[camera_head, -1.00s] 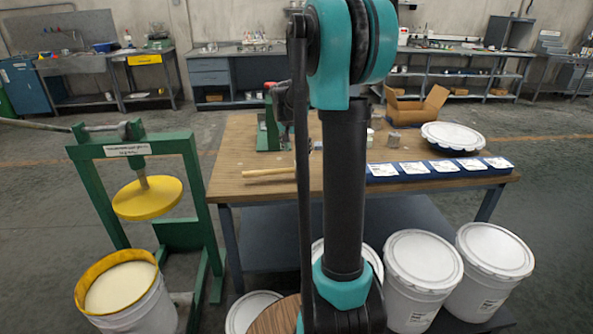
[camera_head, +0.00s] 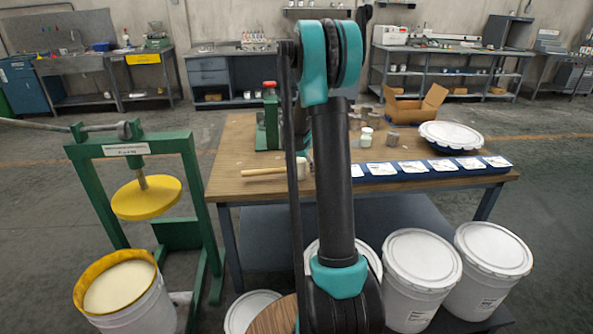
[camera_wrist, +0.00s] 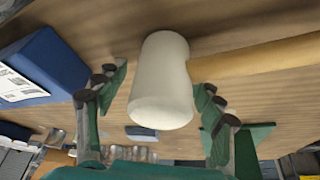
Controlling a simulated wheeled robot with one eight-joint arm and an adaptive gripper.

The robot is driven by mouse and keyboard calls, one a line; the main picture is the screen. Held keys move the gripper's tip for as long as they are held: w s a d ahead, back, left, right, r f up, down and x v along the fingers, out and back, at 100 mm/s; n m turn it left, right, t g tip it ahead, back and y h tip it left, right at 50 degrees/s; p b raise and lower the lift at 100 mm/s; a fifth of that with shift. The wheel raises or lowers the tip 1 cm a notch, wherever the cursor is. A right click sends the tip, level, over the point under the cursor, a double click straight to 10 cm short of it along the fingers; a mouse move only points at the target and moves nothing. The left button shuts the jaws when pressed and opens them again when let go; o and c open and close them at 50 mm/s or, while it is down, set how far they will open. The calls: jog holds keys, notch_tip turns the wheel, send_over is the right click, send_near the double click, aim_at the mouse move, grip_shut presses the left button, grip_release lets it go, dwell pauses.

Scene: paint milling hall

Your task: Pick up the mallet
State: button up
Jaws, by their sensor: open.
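The mallet lies on the wooden table (camera_head: 230,186), left of my arm in the head view. Its light wooden handle (camera_head: 262,172) points left, and its pale head (camera_head: 302,168) is partly behind my arm. In the wrist view the white mallet head (camera_wrist: 160,82) sits between the two green fingers of my gripper (camera_wrist: 160,92), with gaps on both sides. The handle (camera_wrist: 265,58) runs off to the right past the right finger. My gripper is open and holds nothing. In the head view it is hidden behind my arm.
A blue strip with white cards (camera_head: 420,169) lies right of the mallet; a blue block (camera_wrist: 42,62) is at left in the wrist view. A green press (camera_head: 268,125), small jars (camera_head: 366,138), a cardboard box (camera_head: 415,104) and a lidded tub (camera_head: 450,136) stand farther back.

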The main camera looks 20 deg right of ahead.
jog(key=shift+f, duration=0.15)
grip_shut()
dwell(0.4)
